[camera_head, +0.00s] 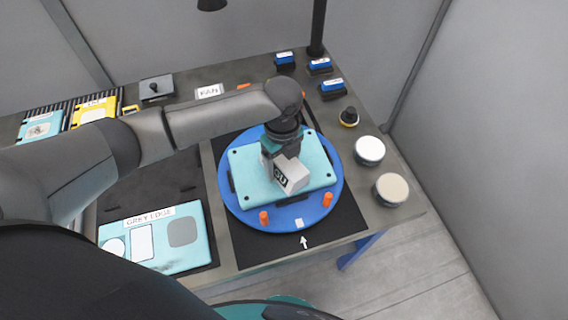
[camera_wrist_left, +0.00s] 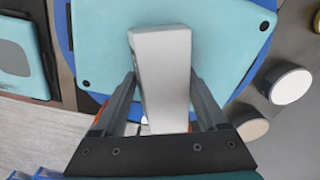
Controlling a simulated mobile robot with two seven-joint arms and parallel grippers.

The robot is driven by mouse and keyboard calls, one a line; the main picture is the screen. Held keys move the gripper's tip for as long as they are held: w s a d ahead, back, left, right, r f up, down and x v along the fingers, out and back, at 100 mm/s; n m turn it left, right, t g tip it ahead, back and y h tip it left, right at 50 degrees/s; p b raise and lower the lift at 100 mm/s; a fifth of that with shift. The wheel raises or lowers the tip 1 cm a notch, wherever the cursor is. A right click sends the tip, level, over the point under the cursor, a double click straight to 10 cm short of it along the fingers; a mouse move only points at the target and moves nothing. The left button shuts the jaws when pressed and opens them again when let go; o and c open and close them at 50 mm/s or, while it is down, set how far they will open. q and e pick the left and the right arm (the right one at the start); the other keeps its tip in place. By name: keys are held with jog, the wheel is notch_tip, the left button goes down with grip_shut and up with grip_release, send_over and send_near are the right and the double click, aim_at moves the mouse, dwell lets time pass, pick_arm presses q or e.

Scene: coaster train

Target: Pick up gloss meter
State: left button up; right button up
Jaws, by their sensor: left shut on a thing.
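The gloss meter (camera_head: 292,175) is a light grey block with a dark "GU" label. My left gripper (camera_head: 277,158) is shut on it, above the light-blue panel (camera_head: 250,183) on the blue round turntable (camera_head: 243,218). In the left wrist view the meter (camera_wrist_left: 166,75) sits between both fingers of my left gripper (camera_wrist_left: 163,95), over the panel (camera_wrist_left: 225,35). I cannot tell whether the meter touches the panel. My right gripper is not in view.
Orange pegs (camera_head: 327,199) stand on the turntable's near edge. Two pale round-topped pots (camera_head: 391,189) and a small dark knob (camera_head: 349,117) stand at right. Blue-and-black blocks (camera_head: 332,88) are at the back. A "GREY EDGE" teal board (camera_head: 190,258) lies at left.

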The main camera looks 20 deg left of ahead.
aim_at(282, 160)
pick_arm(q)
grip_shut()
jog(key=shift+r, duration=0.1)
notch_tip(282, 160, up, 20)
jog(key=p, duration=0.1)
dwell(0.5)
